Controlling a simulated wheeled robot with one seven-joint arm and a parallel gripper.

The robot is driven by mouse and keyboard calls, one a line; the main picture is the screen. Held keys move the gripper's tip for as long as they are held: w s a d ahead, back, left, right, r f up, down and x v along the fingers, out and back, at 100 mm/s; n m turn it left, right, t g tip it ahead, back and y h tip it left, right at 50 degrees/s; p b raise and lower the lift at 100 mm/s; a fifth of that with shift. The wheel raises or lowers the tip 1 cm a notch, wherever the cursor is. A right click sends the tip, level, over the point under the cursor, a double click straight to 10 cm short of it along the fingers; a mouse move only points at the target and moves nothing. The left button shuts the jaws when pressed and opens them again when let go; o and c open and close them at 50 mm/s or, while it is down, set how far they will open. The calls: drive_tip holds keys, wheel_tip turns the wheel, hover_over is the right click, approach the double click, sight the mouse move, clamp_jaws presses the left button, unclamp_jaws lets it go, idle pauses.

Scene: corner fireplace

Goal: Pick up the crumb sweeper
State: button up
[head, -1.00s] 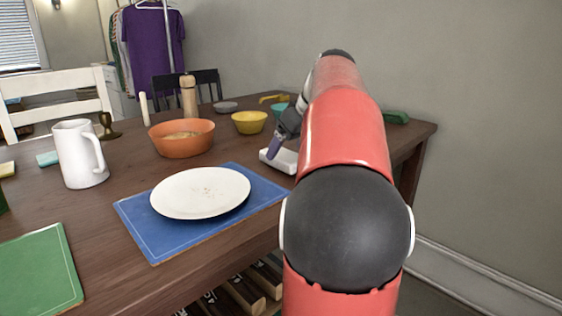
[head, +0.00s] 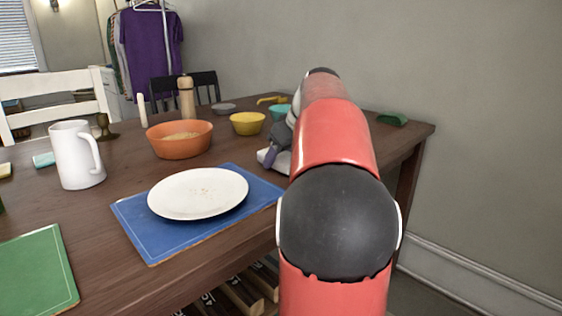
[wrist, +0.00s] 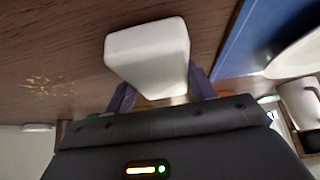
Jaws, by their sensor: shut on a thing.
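The crumb sweeper, a white block with rounded edges, is between my gripper's fingers in the wrist view (wrist: 147,55). In the head view, part of it (head: 282,163) shows at the table's right side, beside the blue placemat; my arm hides the rest. My gripper (wrist: 163,90) has purple fingers, one on each side of the block, shut on it. In the head view one finger of my gripper (head: 271,155) shows against the white block. I cannot tell whether the block is clear of the tabletop.
Crumbs (wrist: 48,87) lie on the wooden table. A white plate (head: 198,193) sits on a blue placemat (head: 150,240). An orange bowl (head: 180,147), yellow bowl (head: 247,124), white pitcher (head: 72,155) and green object (head: 392,118) stand around. A wall is at the right.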

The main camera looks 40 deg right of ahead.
wheel_tip(320, 180, up, 20)
drive_tip(key=p, duration=0.8)
